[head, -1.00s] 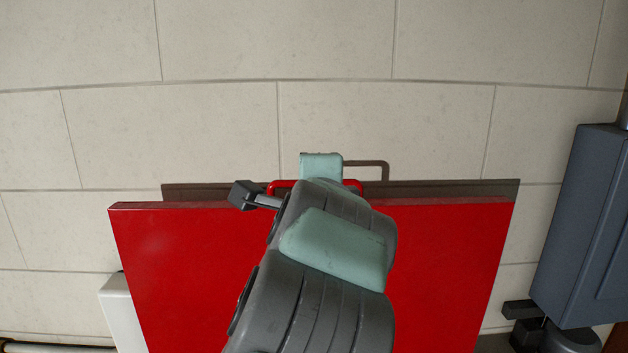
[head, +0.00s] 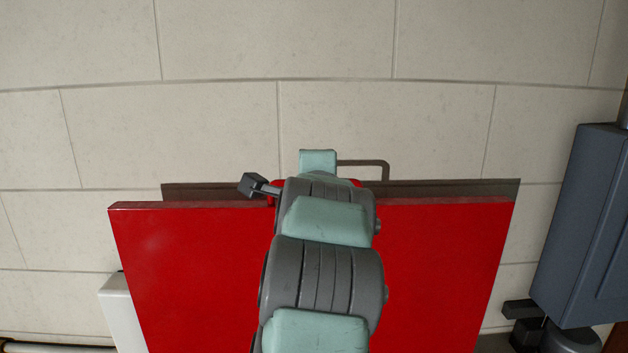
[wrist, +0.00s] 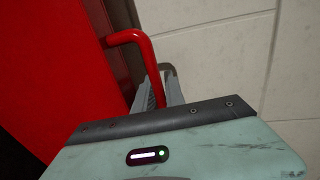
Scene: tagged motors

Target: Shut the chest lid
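The chest lid (head: 190,270) is a large red panel, seen in the head view with its edge towards the wall. It also fills the left of the wrist view (wrist: 50,70). A red bar handle (wrist: 128,37) sticks out from it; in the head view only small parts of the handle (head: 357,182) show beside my arm. My gripper (wrist: 160,95) is at the handle, and the bar runs down between its two grey fingers. Whether the fingers press on the bar is unclear. The chest's body is hidden.
A pale tiled surface (head: 330,130) lies beyond the lid and is clear apart from shadows. A blue-grey cabinet (head: 585,220) stands at the right, with dark parts below it. A white object (head: 122,310) shows at the lower left.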

